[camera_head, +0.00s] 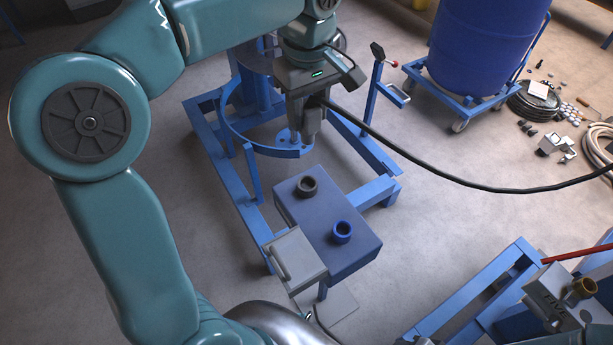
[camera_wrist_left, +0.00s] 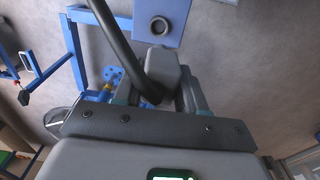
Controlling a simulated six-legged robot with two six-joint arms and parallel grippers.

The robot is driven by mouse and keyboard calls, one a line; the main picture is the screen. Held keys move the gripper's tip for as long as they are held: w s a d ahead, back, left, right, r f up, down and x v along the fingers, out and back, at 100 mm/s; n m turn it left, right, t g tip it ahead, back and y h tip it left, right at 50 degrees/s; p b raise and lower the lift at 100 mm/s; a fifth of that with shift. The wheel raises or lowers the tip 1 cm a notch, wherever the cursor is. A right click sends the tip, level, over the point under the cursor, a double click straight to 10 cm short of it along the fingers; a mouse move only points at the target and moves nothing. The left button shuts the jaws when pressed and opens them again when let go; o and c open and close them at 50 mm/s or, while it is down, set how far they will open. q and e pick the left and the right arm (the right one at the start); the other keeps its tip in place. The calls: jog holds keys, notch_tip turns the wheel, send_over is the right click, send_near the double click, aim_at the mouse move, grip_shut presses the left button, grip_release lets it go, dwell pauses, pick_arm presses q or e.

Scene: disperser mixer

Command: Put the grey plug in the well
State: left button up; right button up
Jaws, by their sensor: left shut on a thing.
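My left gripper (camera_head: 306,138) is shut on the grey plug (camera_wrist_left: 161,72), held in the air above the blue frame. The fingers hide much of the plug in the head view. A black cable (camera_head: 410,160) runs from the gripper to the right; it also crosses the left wrist view (camera_wrist_left: 118,45). Below and to the right of the gripper, apart from it, is a blue-grey box (camera_head: 310,222). On its top stand a dark ring-shaped well (camera_head: 307,186) and a blue one (camera_head: 342,232). A single ring (camera_wrist_left: 159,26) shows in the wrist view. My right gripper is not in view.
A blue frame (camera_head: 215,150) with a curved rail surrounds the space under the gripper. A light grey box (camera_head: 296,262) adjoins the blue-grey one. A blue barrel (camera_head: 485,45) stands on a wheeled trolley. A grey box with a brass ring (camera_head: 582,288) is at lower right.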

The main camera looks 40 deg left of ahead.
pick_arm(q)
jog(key=f, duration=1)
jog(key=f+b, duration=0.1)
jog(key=f, duration=0.5)
jog(key=shift+w+a, duration=0.25)
jog(key=shift+w, duration=0.05)
jog(key=shift+s+f, duration=0.1)
jog(key=shift+f, duration=0.4)
jog(key=shift+f, duration=0.1)
jog(key=shift+f, duration=0.15)
jog(key=o, duration=1.2)
